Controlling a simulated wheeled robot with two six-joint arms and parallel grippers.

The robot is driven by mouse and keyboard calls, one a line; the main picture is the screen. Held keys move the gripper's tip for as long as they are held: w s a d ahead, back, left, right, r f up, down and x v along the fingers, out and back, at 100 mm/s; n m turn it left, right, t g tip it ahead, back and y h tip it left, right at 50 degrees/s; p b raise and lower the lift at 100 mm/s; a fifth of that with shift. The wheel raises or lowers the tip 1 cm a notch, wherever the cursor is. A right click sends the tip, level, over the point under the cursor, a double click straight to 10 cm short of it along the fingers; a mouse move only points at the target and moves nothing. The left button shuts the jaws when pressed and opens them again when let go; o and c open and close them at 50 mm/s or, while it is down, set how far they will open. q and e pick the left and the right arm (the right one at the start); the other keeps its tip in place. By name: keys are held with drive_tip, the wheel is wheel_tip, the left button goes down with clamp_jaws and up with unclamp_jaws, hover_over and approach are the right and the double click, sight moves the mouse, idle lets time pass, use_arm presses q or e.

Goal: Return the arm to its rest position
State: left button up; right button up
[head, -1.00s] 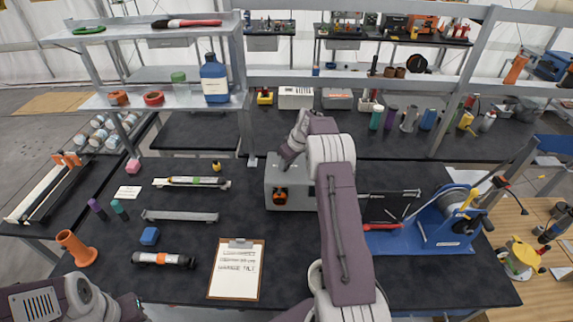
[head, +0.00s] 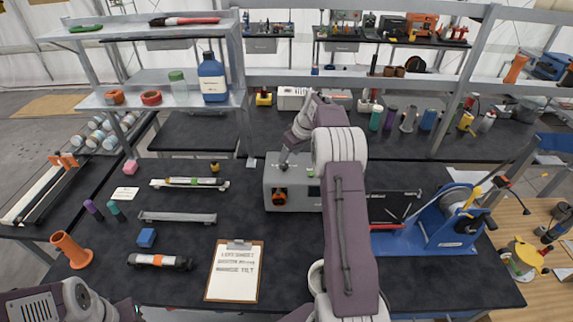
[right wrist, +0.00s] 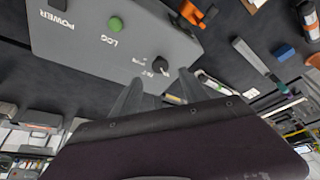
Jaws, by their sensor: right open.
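My right arm reaches up across the middle of the head view. Its gripper (head: 284,162) is at the top edge of a grey box (head: 292,190) with an orange-and-black front part. The right wrist view shows the two fingers (right wrist: 158,90) apart, with nothing between them. I cannot tell whether the fingers touch the box. Part of my left arm shows at the lower left of the head view; its gripper is out of view.
A clipboard (head: 234,271), a black cylinder with an orange band (head: 160,261), a blue block (head: 146,238) and an orange holder (head: 70,250) lie to the left. A blue reel stand (head: 448,225) is at the right. A metal shelf (head: 125,98) stands behind.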

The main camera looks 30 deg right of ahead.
drive_tip(key=shift+v, duration=1.55)
